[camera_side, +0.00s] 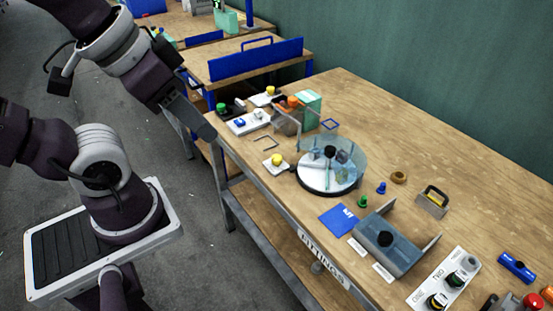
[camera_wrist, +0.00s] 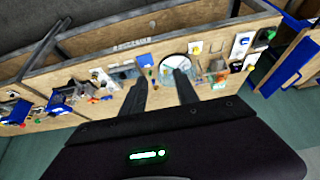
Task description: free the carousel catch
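The carousel (camera_side: 327,188) is a round, white-rimmed turntable with a clear bluish cover and dark parts inside, standing on the wooden bench. It also shows in the wrist view (camera_wrist: 174,61), beyond my fingers. A yellow button on a small white plate (camera_side: 268,168) sits just left of it; I cannot tell whether this is the catch. My gripper (camera_side: 205,128) hangs in the air by the bench's left end, well apart from the carousel. In the wrist view (camera_wrist: 160,82) its two dark fingers are spread with nothing between them.
Left of the carousel are a white control panel (camera_side: 248,122), clear guards and a green box (camera_side: 309,108). Right of it are a blue card (camera_side: 338,219), a grey press fixture (camera_side: 390,250) and a knob panel (camera_side: 445,279). The bench's back strip is mostly clear.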

